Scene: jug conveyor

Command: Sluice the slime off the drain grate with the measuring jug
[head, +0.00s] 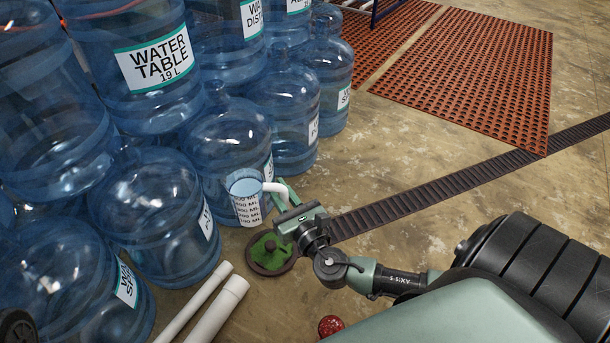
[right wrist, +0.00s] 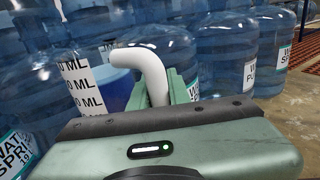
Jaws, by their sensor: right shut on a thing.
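My right gripper (head: 284,196) is shut on the jug's handle, which also shows in the right wrist view (right wrist: 150,66). The jug looks upright, and whether it holds water is unclear. The round drain grate (head: 262,268) lies on the floor just below and in front of the jug. Green slime (head: 266,250) covers much of it, and my right gripper hides part of its right side. My left gripper is not in view.
Several large blue water bottles (head: 155,215) stand stacked at the left, close behind the jug. White pipes (head: 218,310) lie on the floor near the grate. A dark channel strip (head: 450,188) runs right, and orange mats (head: 470,75) lie beyond. A red object (head: 330,326) sits at the bottom.

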